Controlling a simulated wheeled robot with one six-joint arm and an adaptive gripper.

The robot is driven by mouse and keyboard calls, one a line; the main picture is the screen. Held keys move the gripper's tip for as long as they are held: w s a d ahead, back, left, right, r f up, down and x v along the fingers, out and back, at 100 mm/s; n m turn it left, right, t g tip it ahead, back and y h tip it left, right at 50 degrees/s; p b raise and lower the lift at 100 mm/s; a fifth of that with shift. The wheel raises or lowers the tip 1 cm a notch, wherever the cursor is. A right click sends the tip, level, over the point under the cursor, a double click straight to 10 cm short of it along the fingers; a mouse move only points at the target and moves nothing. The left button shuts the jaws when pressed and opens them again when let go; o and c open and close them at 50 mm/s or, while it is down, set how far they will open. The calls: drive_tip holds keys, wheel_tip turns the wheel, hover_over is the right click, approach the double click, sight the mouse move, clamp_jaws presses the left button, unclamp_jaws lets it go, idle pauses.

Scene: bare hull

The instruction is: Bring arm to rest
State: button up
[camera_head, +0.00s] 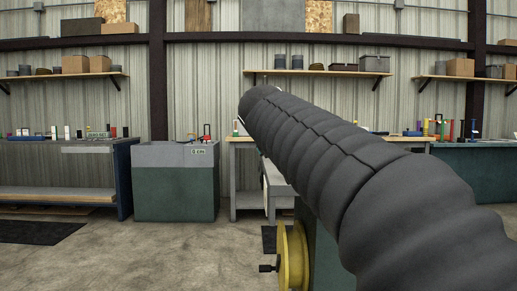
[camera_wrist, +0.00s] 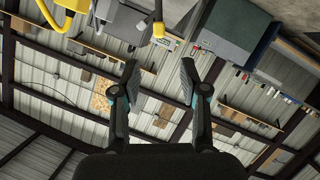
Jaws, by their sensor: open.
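My gripper (camera_wrist: 159,66) shows in the wrist view with its two dark fingers spread apart and nothing between them. The wrist view is turned over, with the floor and benches at the top and the wall and roof beams below. In the head view my arm, in a dark ribbed cover, stretches from the lower right to the middle of the picture. My gripper is not visible in the head view.
A yellow wheel with a handle (camera_head: 292,258) stands low beside my arm. A grey-green cabinet (camera_head: 176,187), a long workbench (camera_head: 66,172) and a green bench (camera_head: 478,170) line the wall. Loaded shelves (camera_head: 318,72) hang above.

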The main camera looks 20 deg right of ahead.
drive_tip(key=f, duration=0.3)
drive_tip(key=a+f+g+y, duration=0.1)
drive_tip(key=f, duration=0.2)
drive_tip(key=f+g, duration=0.1)
drive_tip(key=f, duration=0.2)
drive_tip(key=shift+s+a+f+n+y, duration=0.3)
drive_tip(key=shift+s, duration=0.05)
drive_tip(key=s+a+f+g+y+p, duration=0.2)
drive_tip(key=s+a+f, duration=0.1)
drive_tip(key=s+f, duration=0.8)
drive_tip(key=s+a+f+g+y+p, duration=0.2)
drive_tip(key=s+f, duration=0.9)
drive_tip(key=s, duration=0.6)
drive_tip(key=shift+a+f+m+g+y+p, duration=0.4)
drive_tip(key=shift+a+p, duration=0.35)
drive_tip(key=shift+a, duration=0.4)
drive_tip(key=shift+d, duration=0.1)
